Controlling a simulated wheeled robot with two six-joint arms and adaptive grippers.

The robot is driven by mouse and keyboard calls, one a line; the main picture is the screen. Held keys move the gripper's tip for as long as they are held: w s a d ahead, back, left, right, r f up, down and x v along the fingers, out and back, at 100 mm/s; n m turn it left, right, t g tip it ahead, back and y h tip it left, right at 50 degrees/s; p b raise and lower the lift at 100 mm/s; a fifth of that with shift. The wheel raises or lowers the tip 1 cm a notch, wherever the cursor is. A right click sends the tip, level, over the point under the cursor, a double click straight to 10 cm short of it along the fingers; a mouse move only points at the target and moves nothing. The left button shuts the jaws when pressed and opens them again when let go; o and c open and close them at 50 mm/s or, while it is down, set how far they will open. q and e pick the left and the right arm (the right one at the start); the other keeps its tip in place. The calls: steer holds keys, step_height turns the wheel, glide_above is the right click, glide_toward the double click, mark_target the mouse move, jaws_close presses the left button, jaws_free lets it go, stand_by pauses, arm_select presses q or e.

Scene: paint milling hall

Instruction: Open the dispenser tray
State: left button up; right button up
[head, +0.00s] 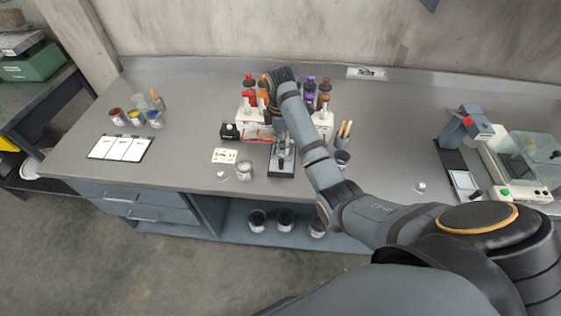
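A dispenser-like white rack with red, orange, purple and brown bottles (248,107) stands at the middle of the counter, partly hidden by my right arm. In front of it is a small dark grey tray-like base (282,172), which I take for the dispenser tray. How far it is drawn out I cannot tell. My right gripper (283,150) points down over this base, close to it. Whether it touches, and whether its fingers are open or shut, is too small to tell. My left gripper is not in view.
A small glass jar (244,170), a white card (224,156) and a dark box (230,131) sit left of the base. A dark cup with wooden sticks (342,158) stands to the right. A balance (523,165) is far right. Counter (190,105) is clear at left-centre.

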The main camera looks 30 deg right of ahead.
mark_target(281, 160)
step_height(281, 160, down, 10)
steer(key=b, duration=0.9)
steer(key=shift+f, duration=0.35)
steer(key=shift+r, duration=0.1)
jaws_close()
